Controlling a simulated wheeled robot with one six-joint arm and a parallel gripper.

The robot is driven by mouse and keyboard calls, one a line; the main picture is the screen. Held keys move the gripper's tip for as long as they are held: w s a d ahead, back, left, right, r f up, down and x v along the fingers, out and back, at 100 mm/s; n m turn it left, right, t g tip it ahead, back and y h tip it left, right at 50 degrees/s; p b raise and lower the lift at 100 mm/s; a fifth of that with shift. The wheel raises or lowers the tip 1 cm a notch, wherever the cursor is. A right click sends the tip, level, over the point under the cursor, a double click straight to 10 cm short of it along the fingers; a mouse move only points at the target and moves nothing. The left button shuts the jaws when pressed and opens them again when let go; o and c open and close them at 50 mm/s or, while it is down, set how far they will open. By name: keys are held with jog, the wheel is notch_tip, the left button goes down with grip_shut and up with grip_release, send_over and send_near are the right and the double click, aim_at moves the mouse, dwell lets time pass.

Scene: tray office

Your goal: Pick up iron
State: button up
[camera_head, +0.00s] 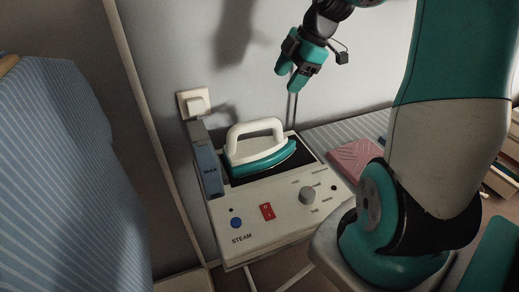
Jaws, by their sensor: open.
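The iron (263,145) has a white loop handle and a teal body. It rests on the dark pad on top of a white steam station (262,226), which has a blue button, a red switch and a grey knob on its front. My gripper (288,80) is open and empty, above and to the right of the iron and clear of it. Its fingers point down. The iron's handle is fully visible and nothing covers it.
A blue box (207,167) stands at the station's left edge, close to the iron. A wall socket with a plug (196,103) is behind it. A pink folded item (355,157) lies on the striped surface (345,128) to the right. Blue striped fabric (55,170) fills the left.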

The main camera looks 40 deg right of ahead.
aim_at(262, 120)
jog(key=p+x, duration=0.1)
jog(key=x, duration=0.8)
jog(key=shift+a+f+p, duration=0.2)
jog(key=shift+f+p, duration=0.1)
jog(key=shift+f, duration=0.05)
jog(key=shift+p+x, duration=1)
jog(key=shift+x, duration=1.8)
jog(key=shift+s+a, duration=0.1)
jog(key=shift+a, duration=0.05)
grip_shut()
jog(key=shift+r, duration=0.15)
